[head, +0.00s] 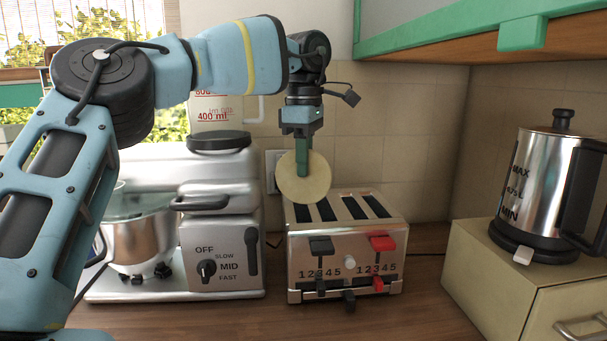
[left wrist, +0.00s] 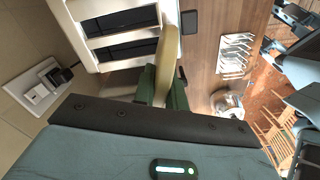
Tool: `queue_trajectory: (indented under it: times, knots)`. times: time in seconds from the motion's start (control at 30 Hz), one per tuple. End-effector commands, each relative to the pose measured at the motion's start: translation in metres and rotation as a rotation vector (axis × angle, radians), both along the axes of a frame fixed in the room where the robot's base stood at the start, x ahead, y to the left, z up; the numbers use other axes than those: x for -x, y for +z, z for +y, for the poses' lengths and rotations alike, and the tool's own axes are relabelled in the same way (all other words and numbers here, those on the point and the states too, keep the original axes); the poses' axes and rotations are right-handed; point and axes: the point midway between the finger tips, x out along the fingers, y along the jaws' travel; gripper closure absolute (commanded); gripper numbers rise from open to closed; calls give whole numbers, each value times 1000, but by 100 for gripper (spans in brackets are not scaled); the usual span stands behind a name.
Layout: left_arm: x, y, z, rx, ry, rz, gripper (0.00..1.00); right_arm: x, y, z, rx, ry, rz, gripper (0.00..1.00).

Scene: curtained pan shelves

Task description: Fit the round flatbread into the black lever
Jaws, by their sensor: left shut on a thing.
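The round flatbread (head: 312,183) is pale and upright, its flat face toward the head camera. My left gripper (head: 302,160) points down and is shut on it. In the left wrist view the flatbread (left wrist: 168,52) shows edge-on between the green fingers (left wrist: 162,90). The silver toaster (head: 345,241) stands below, with dark slots on top. The flatbread's lower edge overlaps the back of the left slots; it looks above them, but I cannot tell the exact gap. The black lever (head: 320,246) is on the toaster's front left, the red lever (head: 382,243) on its right. My right gripper is out of view.
A silver stand mixer (head: 218,230) with a steel bowl (head: 142,240) stands left of the toaster. A kettle (head: 543,190) stands on a beige cabinet (head: 490,270) at right. A green-edged wall cabinet (head: 480,30) hangs above right. The counter before the toaster is clear.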

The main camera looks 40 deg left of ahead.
Motion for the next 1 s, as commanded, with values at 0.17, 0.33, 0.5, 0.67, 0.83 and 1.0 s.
queue_trajectory:
  times: [0.17, 0.33, 0.5, 0.67, 0.83, 1.0]
  knots:
    - [-2, 0, 1, 0, 0, 0, 100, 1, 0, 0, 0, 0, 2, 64]
    - [-5, -1, 4, 0, 2, 1, 100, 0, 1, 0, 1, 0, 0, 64]
    - [-5, -18, 5, 2, -2, 2, 100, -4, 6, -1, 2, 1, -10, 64]
    - [-6, -34, 4, 2, -1, -1, 100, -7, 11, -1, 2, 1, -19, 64]
    - [-6, -36, 5, 1, 0, 0, 100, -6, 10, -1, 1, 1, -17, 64]
    - [-6, -39, 5, 0, 0, 1, 100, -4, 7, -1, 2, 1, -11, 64]
